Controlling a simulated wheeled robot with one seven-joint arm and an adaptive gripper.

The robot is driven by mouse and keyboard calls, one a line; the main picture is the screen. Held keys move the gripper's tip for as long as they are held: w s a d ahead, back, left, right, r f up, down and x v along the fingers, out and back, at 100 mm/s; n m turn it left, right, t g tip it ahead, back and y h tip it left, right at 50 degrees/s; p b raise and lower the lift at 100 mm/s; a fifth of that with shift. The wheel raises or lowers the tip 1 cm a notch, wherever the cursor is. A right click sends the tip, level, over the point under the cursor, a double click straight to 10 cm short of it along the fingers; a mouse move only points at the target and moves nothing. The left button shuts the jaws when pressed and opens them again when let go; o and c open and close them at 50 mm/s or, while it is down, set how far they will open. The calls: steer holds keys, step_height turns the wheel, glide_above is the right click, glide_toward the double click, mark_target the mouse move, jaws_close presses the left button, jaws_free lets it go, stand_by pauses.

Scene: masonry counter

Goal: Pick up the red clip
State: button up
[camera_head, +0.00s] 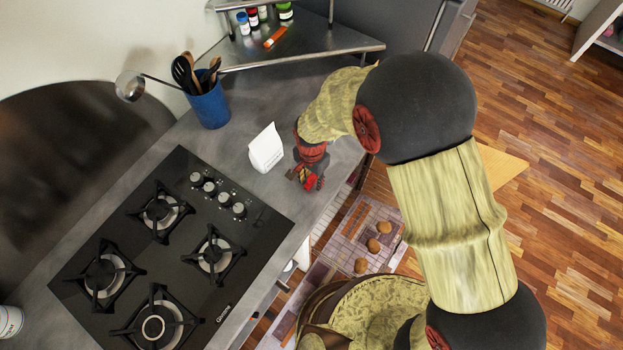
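My gripper (307,181) is low over the grey counter near its right edge, to the right of a white packet. Its fingers are small and dark with red parts around them, so I cannot tell whether they are open or shut. I cannot make out a red clip apart from the gripper's own red parts; it may be hidden under or between the fingers. An orange-red object (275,38) lies on the metal shelf at the back, too small to identify.
A white packet (266,149) stands close left of my gripper. A blue utensil holder (209,104) and a black gas hob (173,250) are on the counter (100,180). A metal shelf (300,52) with small jars stands behind. Several brown round things lie below the counter edge.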

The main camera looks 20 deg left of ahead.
steer(key=shift+c, duration=0.8)
jaws_close()
